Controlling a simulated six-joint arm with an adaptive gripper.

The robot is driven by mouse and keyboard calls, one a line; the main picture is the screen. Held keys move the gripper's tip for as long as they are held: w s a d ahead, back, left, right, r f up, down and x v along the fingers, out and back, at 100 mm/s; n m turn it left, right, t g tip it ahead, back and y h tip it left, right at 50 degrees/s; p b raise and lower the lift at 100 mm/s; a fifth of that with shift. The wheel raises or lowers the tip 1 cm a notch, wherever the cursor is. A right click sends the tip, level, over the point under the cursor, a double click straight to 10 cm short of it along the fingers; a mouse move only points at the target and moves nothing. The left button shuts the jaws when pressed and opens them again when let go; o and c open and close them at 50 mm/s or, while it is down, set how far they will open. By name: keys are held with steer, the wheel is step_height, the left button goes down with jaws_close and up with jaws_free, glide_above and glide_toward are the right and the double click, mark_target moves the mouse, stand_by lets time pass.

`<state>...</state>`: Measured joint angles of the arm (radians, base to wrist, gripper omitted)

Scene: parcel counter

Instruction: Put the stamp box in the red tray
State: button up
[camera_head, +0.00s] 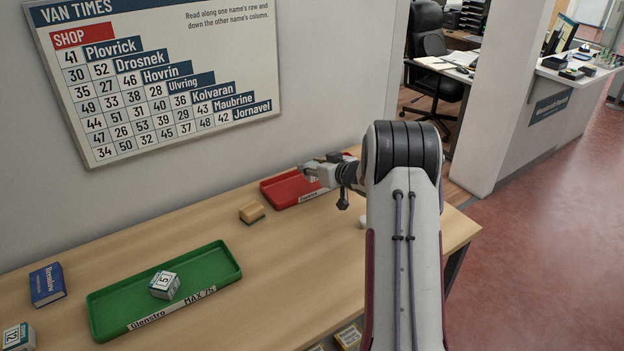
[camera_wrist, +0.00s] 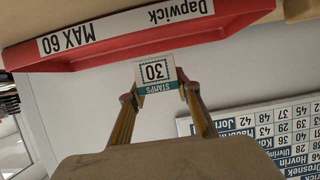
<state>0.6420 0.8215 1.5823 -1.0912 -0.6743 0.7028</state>
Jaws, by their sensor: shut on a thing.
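The stamp box (camera_wrist: 155,72) is a small white box with a teal band, "STAMPS" and "30", seen upside down in the wrist view. My gripper (camera_wrist: 159,92) is shut on it, one finger on each side. The red tray (camera_wrist: 235,18) shows at the top of the wrist view, its front label reading "Dapwick" and "MAX 60". In the head view the red tray (camera_head: 271,194) is at the back of the counter, and my gripper (camera_head: 314,172) is over its right part. My arm hides part of the tray, and the box's height above it is unclear.
A green tray (camera_head: 104,327) marked "Glenstro" and "MAX 75" holds a white box (camera_head: 164,285) with a 5. A tan block (camera_head: 251,212) lies between the trays. A blue box (camera_head: 47,284) and a box with 12 (camera_head: 18,337) are at left. The counter's middle is clear.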

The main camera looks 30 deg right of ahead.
mark_target(313, 179)
steer(key=shift+f, duration=0.55)
steer(key=shift+f, duration=1.85)
steer(key=shift+f, duration=0.15)
steer(key=o, duration=1.1)
steer(key=shift+o, duration=0.2)
steer(key=shift+r, duration=0.2)
steer(key=shift+s+r, duration=0.15)
steer(key=shift+s, duration=0.25)
steer(key=shift+v, duration=5.55)
